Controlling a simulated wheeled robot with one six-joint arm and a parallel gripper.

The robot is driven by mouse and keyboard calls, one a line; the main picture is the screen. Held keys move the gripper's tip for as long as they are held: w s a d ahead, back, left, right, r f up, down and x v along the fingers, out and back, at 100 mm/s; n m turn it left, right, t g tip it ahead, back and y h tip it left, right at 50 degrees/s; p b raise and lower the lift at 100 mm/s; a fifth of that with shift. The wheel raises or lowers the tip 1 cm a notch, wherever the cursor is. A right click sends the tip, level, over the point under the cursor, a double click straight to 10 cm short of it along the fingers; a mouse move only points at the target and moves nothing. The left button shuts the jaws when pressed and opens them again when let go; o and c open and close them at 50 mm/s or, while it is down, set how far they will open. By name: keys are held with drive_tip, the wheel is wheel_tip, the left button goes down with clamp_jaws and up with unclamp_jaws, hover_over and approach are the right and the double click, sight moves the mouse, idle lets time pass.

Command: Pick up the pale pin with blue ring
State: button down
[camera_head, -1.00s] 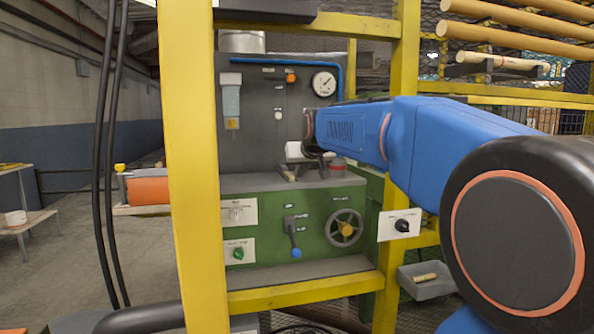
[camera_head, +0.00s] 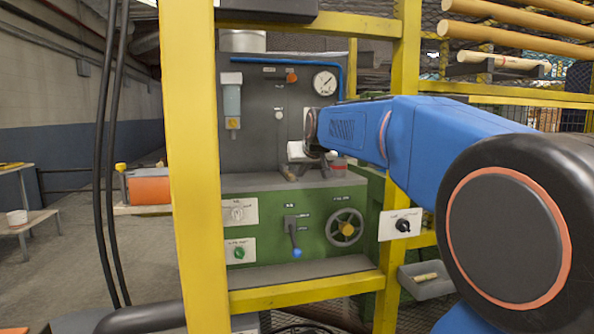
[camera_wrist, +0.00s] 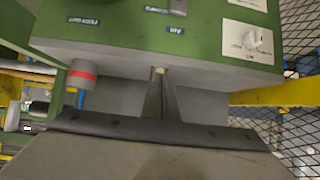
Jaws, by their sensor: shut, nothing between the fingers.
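My gripper (camera_head: 289,172) is over the grey ledge of the green machine (camera_head: 262,184), its fingers together. In the wrist view its fingers (camera_wrist: 160,74) meet over the ledge close to its edge by the green panel. A tiny pale spot (camera_wrist: 158,69) shows at the fingertips; I cannot tell what it is. No blue ring shows in any view, so I cannot make out the pale pin with blue ring. A short pale turned piece (camera_head: 426,277) lies in a grey bin (camera_head: 428,290) at lower right, with no ring visible.
A grey cylinder with a red band (camera_wrist: 82,74) stands on the ledge beside my fingers. Yellow posts (camera_head: 192,160) frame the machine. A lever (camera_head: 292,238) and handwheel (camera_head: 345,228) project from its front. Wooden rods (camera_head: 520,28) lie on a rack at upper right.

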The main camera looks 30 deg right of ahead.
sight(292, 175)
drive_tip(key=w+d, duration=0.1)
drive_tip(key=w, duration=0.2)
drive_tip(key=w+d, duration=0.1)
drive_tip(key=w, duration=0.3)
drive_tip(key=w+d, duration=0.1)
drive_tip(key=w, duration=0.3)
drive_tip(key=shift+w+f, duration=0.1)
drive_tip(key=shift+w, duration=0.05)
drive_tip(key=shift+f, duration=0.85)
drive_tip(key=shift+s+f, duration=0.1)
drive_tip(key=shift+s, duration=0.1)
drive_tip(key=shift+s+a, duration=0.3)
drive_tip(key=shift+s, duration=0.65)
drive_tip(key=shift+s+a, duration=0.25)
drive_tip(key=shift+s, duration=0.7)
drive_tip(key=shift+s+a, duration=0.3)
drive_tip(key=shift+s, duration=0.65)
drive_tip(key=shift+r, duration=0.6)
drive_tip(key=shift+w+r, duration=0.1)
drive_tip(key=shift+r, duration=0.05)
